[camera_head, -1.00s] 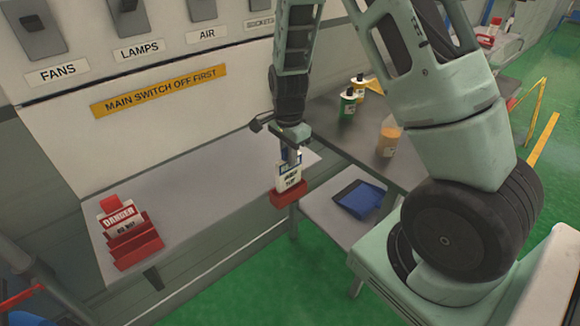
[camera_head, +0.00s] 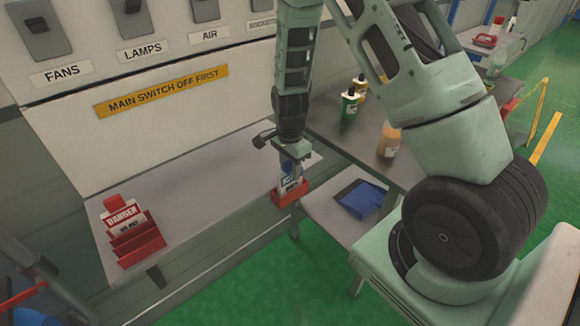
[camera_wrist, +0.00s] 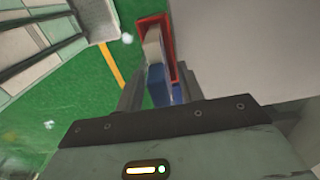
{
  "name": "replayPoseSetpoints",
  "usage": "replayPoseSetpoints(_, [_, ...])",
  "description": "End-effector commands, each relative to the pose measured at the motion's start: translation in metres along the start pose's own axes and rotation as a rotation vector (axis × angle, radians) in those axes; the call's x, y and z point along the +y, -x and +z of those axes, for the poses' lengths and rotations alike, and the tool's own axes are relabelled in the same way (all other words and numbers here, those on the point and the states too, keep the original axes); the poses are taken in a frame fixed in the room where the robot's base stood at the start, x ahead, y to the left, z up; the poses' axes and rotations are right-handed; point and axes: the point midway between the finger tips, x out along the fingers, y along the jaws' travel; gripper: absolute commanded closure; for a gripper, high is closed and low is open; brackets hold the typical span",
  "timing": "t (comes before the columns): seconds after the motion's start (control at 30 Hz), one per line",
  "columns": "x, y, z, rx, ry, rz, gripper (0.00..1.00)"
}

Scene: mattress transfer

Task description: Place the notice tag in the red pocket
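The notice tag (camera_head: 287,183), white and blue with dark print, stands in the small red pocket (camera_head: 289,198) at the right end of the grey bench. The pocket's front hides the tag's lower part. My gripper (camera_head: 291,166) is right above the pocket, shut on the tag's upper part. In the wrist view, the tag (camera_wrist: 156,82) shows as a blue and white strip between the fingers of my gripper (camera_wrist: 158,90). The red pocket's rim (camera_wrist: 170,35) surrounds the tag's far end there.
A red holder (camera_head: 138,243) with white and red danger tags stands at the bench's (camera_head: 205,190) left end. A blue tray (camera_head: 361,198) lies on a lower surface to the right. Bottles (camera_head: 349,104) stand on the dark table behind it. The bench's middle is clear.

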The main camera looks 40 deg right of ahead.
Motion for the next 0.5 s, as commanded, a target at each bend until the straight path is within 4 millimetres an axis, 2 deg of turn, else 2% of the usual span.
replayPoseSetpoints(0.27, [-0.001,0.011,0.0,0.001,0.0,-0.004,0.62])
replayPoseSetpoints(0.5, [-0.001,0.055,0.001,0.0,0.002,-0.007,0.62])
